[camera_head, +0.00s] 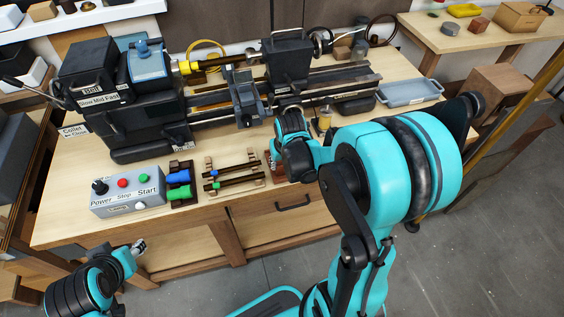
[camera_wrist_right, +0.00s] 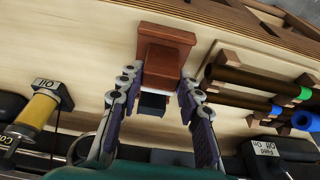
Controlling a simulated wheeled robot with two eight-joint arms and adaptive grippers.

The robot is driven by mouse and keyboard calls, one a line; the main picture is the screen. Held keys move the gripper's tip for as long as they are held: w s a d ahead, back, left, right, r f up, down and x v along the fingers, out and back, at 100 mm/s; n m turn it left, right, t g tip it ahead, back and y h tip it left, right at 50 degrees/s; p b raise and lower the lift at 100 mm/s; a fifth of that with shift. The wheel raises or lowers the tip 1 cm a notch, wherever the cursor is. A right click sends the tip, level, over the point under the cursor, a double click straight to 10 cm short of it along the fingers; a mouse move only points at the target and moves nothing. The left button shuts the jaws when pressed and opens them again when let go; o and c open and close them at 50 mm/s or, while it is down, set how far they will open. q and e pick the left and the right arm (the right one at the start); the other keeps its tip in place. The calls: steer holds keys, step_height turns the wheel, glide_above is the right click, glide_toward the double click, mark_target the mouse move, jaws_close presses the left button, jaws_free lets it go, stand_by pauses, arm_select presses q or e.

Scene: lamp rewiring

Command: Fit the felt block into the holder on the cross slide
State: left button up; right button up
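In the right wrist view a reddish-brown block on a wider base (camera_wrist_right: 167,45) stands on the bench, with a pale strip and a small dark block (camera_wrist_right: 152,104) at its near end. I cannot tell which part is felt. My right gripper (camera_wrist_right: 160,78) has its fingers spread on both sides of this piece; contact is unclear. In the head view this gripper (camera_head: 277,160) is low at the bench front, largely hidden by my wrist. The lathe's cross slide (camera_head: 246,100) is behind it; I cannot make out its holder. My left gripper (camera_head: 138,246) is before the bench, too small to read.
A rack of dark rods (camera_head: 235,178) lies left of my right gripper. The control box (camera_head: 128,193) is farther left. A yellow oil bottle (camera_wrist_right: 36,112) stands nearby, and a grey tray (camera_head: 410,93) is at the right end of the bench.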

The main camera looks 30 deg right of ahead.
steer(key=shift+r+p, duration=2.85)
steer(key=shift+r, duration=0.7)
steer(key=shift+f, duration=0.15)
